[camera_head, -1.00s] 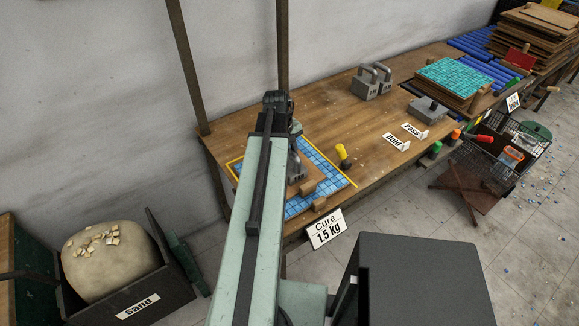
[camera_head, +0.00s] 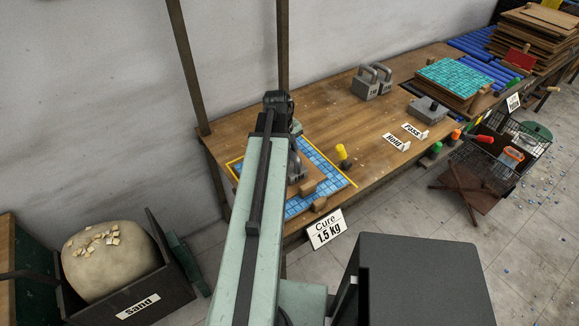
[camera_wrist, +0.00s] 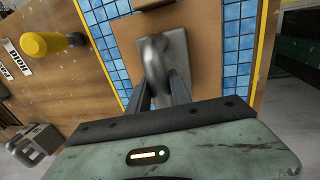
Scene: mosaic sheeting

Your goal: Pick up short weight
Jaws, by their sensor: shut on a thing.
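A grey weight with a loop handle (camera_wrist: 180,55) is on a brown board (camera_wrist: 208,55) over a blue tile sheet (camera_wrist: 238,45). My gripper (camera_wrist: 163,92) is shut on its handle. In the head view the weight (camera_head: 298,168) shows just right of my arm, which hides much of it and of my gripper. I cannot tell whether the weight is clear of the board.
A yellow-topped tool (camera_head: 343,156) stands right of the blue sheet. A Cure 1.5 kg sign (camera_head: 326,231) is at the front edge. Bare bench lies behind the signs.

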